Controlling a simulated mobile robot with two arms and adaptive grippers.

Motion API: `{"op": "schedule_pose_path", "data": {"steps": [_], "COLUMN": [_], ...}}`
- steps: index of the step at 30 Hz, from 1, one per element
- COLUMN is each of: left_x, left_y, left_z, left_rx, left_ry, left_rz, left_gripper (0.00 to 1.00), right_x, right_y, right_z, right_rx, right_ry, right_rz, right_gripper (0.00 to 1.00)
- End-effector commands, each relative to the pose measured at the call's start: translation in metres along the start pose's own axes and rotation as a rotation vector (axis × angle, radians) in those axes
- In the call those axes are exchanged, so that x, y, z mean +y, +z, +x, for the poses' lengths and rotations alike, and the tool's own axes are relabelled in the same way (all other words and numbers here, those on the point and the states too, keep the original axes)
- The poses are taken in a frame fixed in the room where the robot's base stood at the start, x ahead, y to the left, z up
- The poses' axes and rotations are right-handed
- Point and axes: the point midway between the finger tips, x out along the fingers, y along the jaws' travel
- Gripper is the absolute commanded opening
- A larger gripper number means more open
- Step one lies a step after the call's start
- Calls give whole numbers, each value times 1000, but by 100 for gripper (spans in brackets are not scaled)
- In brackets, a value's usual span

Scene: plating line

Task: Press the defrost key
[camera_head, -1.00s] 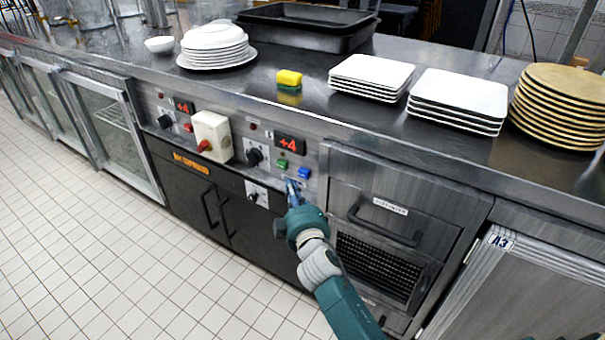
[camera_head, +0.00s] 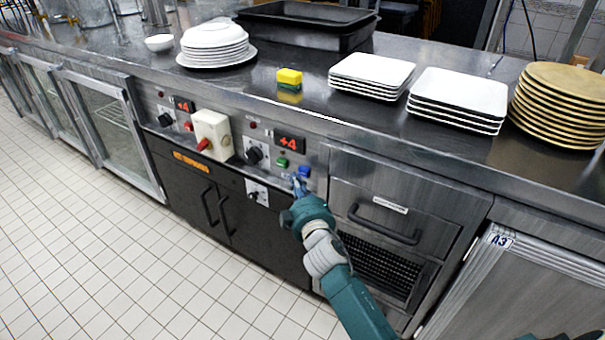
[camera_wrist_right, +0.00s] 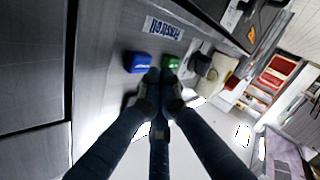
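The panel has a blue key (camera_head: 304,172) and a green key (camera_head: 282,162) below a red "+4" display (camera_head: 290,143). In the right wrist view the blue key (camera_wrist_right: 137,63) has small white lettering that I cannot read, and the green key (camera_wrist_right: 170,62) sits beside it. I cannot tell from lettering which is the defrost key. My right gripper (camera_head: 298,183) is at the panel just below the blue key. In the wrist view its fingertips (camera_wrist_right: 160,76) are together with nothing between them, near both keys. Contact is unclear. My left gripper is out of view.
A black knob (camera_head: 254,155) and a white switch box (camera_head: 212,134) with a red knob are left of the keys. A drawer handle (camera_head: 384,222) projects at right. The counter above holds a sponge (camera_head: 289,78) and plate stacks (camera_head: 458,99).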

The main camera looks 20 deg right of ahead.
Motion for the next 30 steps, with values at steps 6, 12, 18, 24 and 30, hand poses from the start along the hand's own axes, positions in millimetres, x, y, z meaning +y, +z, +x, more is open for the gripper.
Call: {"op": "schedule_pose_path", "data": {"steps": [6,12,18,24,30], "left_x": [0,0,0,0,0], "left_y": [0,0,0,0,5], "left_z": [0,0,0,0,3], "left_rx": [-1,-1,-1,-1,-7], "left_ry": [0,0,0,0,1], "left_rz": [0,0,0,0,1], "left_gripper": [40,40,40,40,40], "right_x": [0,0,0,1,4], "right_y": [0,0,0,1,4], "right_z": [0,0,0,1,6], "right_rx": [0,0,0,0,-1], "right_ry": [0,0,0,0,-1], "right_rz": [0,0,0,0,0], "right_gripper": [0,0,0,0,0]}}
